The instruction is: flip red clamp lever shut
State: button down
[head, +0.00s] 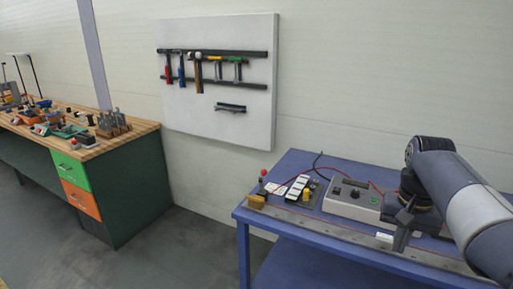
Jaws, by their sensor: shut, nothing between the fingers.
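A small red knob or handle tip (263,173) stands up near the left corner of the blue table (330,165). It may belong to the red clamp lever, but it is too small to tell. Other small dark and red parts sit just beside it. My gripper (401,240) is shut and empty, pointing down over the front right part of the blue table, well to the right of the red knob. My arm hides the table's right side.
A grey control box (352,200) lies between the red knob and my gripper. A panel with white blocks (299,187), a yellow block (257,201) and thin red and black wires are near. A cluttered wooden workbench (140,130) stands left. Hammers hang on a white wall board (220,120).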

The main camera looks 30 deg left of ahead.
aim_at(264, 172)
jog(key=i+j, duration=0.25)
jog(key=j, duration=0.15)
jog(key=i+j, duration=0.2)
jog(key=j, duration=0.2)
jog(key=i+j, duration=0.25)
jog(key=j, duration=0.2)
jog(key=i+j, duration=0.2)
jog(key=j, duration=0.2)
jog(key=i+j, duration=0.25)
jog(key=j, duration=0.15)
jog(key=i+j, duration=0.2)
jog(key=j, duration=0.2)
